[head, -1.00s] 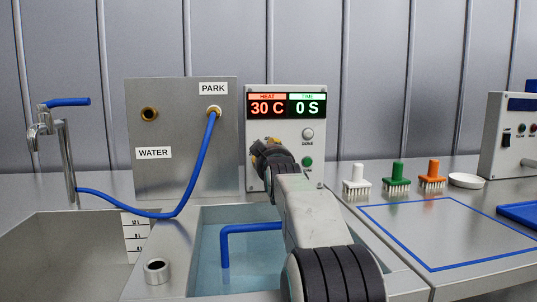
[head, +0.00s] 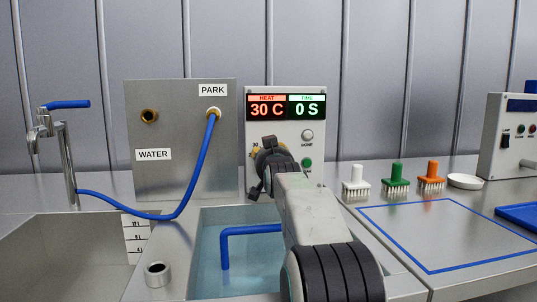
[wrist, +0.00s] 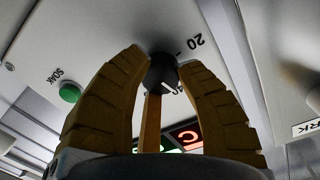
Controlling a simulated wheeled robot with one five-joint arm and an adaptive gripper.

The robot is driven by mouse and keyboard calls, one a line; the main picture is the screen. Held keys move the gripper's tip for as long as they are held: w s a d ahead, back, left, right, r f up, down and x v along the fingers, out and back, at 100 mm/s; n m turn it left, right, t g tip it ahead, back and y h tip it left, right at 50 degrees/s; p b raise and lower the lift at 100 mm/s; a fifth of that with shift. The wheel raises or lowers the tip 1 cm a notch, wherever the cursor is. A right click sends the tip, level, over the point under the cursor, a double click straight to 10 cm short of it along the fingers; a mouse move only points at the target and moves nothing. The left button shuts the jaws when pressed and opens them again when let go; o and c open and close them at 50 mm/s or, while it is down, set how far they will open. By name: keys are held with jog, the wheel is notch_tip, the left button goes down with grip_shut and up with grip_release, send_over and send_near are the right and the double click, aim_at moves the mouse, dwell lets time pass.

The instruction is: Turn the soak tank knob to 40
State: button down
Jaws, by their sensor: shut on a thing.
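The soak tank control panel (head: 290,185) stands behind the tank, its display (head: 286,106) reading 30 C and 0 S. In the wrist view the soak tank knob (wrist: 163,73) is a dark round knob on the pale panel, with the numeral 20 beside it and other dial marks partly hidden. My gripper (head: 257,154) is at the panel's lower left in the head view, where my wrist mostly covers the knob. In the wrist view its yellow-brown ribbed fingers are shut on the knob, one on each side.
A green button (wrist: 70,92) marked SOAK is near the fingers. The tank (head: 212,240) below holds water and a blue bent handle (head: 245,229). A blue hose (head: 190,180) hangs at left. Several brushes (head: 395,178) stand at right.

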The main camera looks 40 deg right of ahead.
jog(key=shift+r+m, duration=0.1)
jog(key=shift+m, duration=1.2)
jog(key=c, duration=0.8)
grip_release()
jog(key=shift+w, duration=0.1)
jog(key=shift+a, duration=0.1)
jog(key=v, duration=1.2)
